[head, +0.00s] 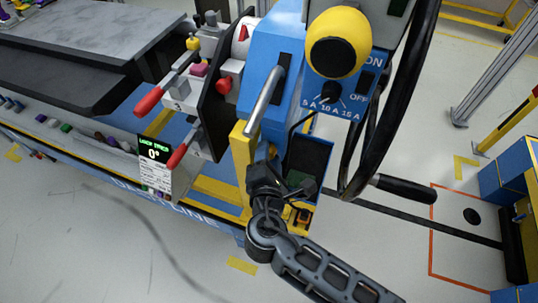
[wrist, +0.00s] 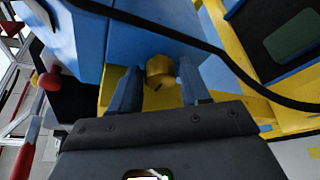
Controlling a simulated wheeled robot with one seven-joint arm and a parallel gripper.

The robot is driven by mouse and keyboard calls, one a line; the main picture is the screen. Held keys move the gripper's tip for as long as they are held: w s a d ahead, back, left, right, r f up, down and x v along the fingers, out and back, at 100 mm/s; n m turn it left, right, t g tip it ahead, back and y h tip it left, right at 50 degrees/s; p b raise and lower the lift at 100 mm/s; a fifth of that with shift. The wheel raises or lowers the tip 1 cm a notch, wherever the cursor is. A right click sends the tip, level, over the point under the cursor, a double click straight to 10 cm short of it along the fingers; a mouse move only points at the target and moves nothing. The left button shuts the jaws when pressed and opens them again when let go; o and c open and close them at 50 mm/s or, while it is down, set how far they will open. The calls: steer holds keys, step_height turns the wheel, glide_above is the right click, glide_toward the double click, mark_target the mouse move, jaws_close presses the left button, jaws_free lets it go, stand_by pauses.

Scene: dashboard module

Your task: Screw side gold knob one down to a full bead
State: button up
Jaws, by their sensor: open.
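A gold knob (wrist: 158,68) shows in the wrist view on the yellow side of the blue module, below the blue housing. My gripper (wrist: 160,84) is open, with one finger on each side of the knob as seen in that view. I cannot tell whether either finger touches it. In the head view my gripper (head: 268,158) is at the yellow plate (head: 245,165) under the blue module (head: 272,60). There the knob is hidden or too small to make out, and I cannot see how far it is screwed down.
A black handwheel with a crank handle (head: 405,188) is to the right. Red-tipped levers (head: 150,101) and a small display (head: 153,153) are to the left. A black cable (wrist: 215,45) crosses the wrist view.

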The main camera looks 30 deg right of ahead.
steer(key=c, duration=0.8)
steer(key=shift+o, duration=0.2)
steer(key=shift+f, duration=0.1)
steer(key=shift+b, duration=0.4)
steer(key=f+m+t+b, duration=0.1)
steer(key=m+b, duration=0.1)
steer(key=b, duration=0.2)
steer(key=shift+s, duration=0.1)
steer(key=m+t+h+b, duration=0.1)
steer(key=m+b, duration=0.2)
steer(key=b, duration=0.5)
steer(key=m+t+h+b, duration=0.1)
steer(key=m+b, duration=0.3)
steer(key=b, duration=0.4)
steer(key=m+t+b, duration=0.1)
steer(key=m+b, duration=0.2)
steer(key=b, duration=0.5)
steer(key=shift+f+m+h+b, duration=0.15)
steer(key=shift+m+h+b, duration=0.2)
steer(key=shift+m+h, duration=0.05)
steer(key=shift+m, duration=0.3)
